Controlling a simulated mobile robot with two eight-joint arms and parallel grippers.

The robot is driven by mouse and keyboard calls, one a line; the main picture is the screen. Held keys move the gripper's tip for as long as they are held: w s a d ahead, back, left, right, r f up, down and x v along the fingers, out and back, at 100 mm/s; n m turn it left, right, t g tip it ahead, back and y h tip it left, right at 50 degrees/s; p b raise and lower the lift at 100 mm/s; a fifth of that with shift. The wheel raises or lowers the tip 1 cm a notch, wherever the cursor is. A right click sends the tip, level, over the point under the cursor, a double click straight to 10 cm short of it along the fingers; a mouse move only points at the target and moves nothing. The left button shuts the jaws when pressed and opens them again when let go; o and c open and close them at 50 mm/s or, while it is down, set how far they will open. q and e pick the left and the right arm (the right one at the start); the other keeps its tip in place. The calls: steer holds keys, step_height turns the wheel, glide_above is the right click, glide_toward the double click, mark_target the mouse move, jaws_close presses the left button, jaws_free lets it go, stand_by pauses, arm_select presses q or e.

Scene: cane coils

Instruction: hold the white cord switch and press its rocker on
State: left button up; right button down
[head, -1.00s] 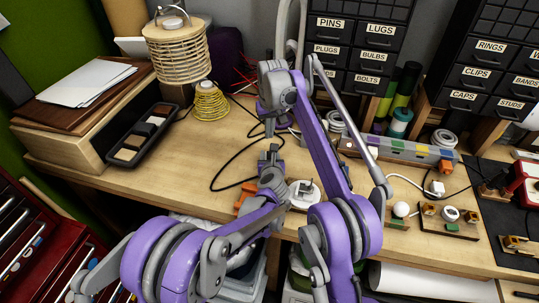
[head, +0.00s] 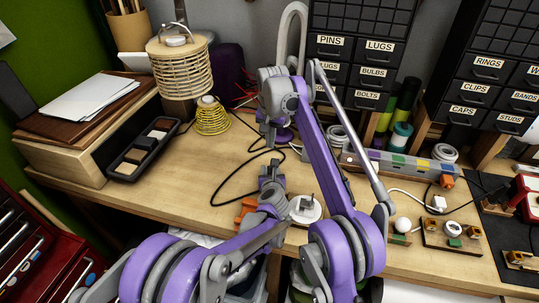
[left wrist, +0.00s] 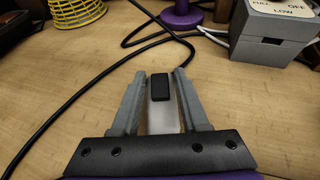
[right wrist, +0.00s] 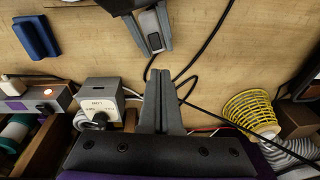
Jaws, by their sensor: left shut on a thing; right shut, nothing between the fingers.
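The white cord switch (left wrist: 165,118) with its black rocker (left wrist: 160,86) is between the fingers of my left gripper (left wrist: 158,76). The gripper is shut on it, and a black cord runs from its far end. The right wrist view shows the switch (right wrist: 149,24) at the top, its rocker facing that camera. My right gripper (right wrist: 160,74) is shut and empty, its tips below the switch in that picture and apart from it. In the head view my left gripper (head: 271,174) is low over the table and my right gripper (head: 271,132) is farther back. The switch is too small to make out there.
A yellow wire coil (head: 211,118) stands behind and left of the grippers. A grey dial box (right wrist: 102,98) shows in the right wrist view. A white round piece (head: 305,209) lies right of my left gripper. The table's left middle (head: 185,180) is clear.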

mark_target(270, 170)
steer(key=r+m, duration=0.1)
steer(key=m, duration=0.3)
steer(key=s+r+m, duration=0.1)
steer(key=r+m, duration=0.1)
steer(key=m, duration=0.3)
steer(key=s+r+m, duration=0.1)
steer(key=m, duration=0.3)
steer(key=shift+r+m, duration=0.25)
steer(key=shift+m, duration=0.05)
steer(key=shift+w+f, duration=0.1)
steer(key=f, duration=0.4)
steer(key=w+f, duration=0.1)
steer(key=f, duration=0.4)
steer(key=w+f, duration=0.1)
steer(key=f, duration=0.3)
steer(key=shift+w+f, duration=0.2)
steer(key=shift+f, duration=0.1)
steer(key=shift+w+f, duration=0.15)
steer(key=shift+f, duration=0.15)
